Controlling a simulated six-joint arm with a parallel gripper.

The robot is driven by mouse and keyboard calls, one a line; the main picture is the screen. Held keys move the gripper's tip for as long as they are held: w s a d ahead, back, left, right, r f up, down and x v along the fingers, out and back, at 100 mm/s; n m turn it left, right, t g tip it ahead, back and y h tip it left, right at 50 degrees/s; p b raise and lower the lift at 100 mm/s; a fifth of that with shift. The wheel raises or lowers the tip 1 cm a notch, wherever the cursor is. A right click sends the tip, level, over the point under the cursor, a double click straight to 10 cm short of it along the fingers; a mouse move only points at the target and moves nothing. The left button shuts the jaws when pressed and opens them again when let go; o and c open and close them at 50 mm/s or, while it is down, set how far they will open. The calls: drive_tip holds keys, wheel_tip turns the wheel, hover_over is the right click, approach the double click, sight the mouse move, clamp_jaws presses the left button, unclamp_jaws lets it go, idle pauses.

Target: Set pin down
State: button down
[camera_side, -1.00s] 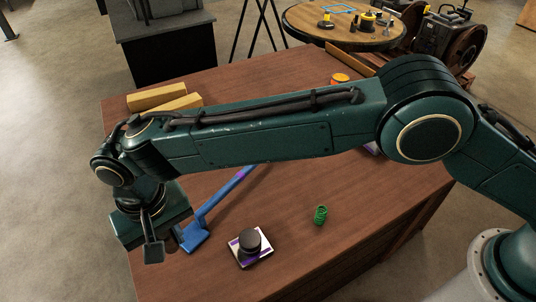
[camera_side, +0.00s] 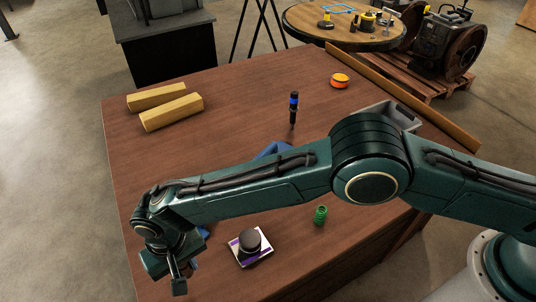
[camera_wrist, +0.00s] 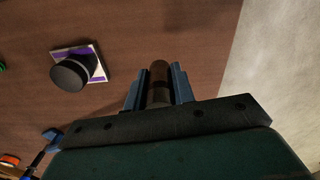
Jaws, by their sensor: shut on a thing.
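The pin (camera_wrist: 159,78) shows in the wrist view as a short brown cylinder with a darker band. My gripper (camera_wrist: 158,85) is shut on it, with one blue-grey finger on each side. Bare brown table surface lies beyond the pin; I cannot tell whether the pin touches it. In the side view my gripper (camera_side: 180,284) is low at the table's front left, and the pin cannot be made out there.
A black round knob on a purple-and-white plate (camera_side: 248,258) stands right of my gripper, with a green coil (camera_side: 320,215) farther right. Blue parts (camera_side: 272,150) are partly hidden behind my arm.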

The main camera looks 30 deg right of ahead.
sight(195, 285)
drive_tip(key=shift+f, duration=1.6)
drive_tip(key=shift+f, duration=2.1)
drive_tip(key=shift+f, duration=0.2)
drive_tip(key=c, duration=1.2)
unclamp_jaws()
drive_tip(key=shift+o, duration=0.2)
drive_tip(key=shift+r, duration=0.1)
wheel_tip(195, 285, up, 12)
drive_tip(key=shift+r, duration=0.1)
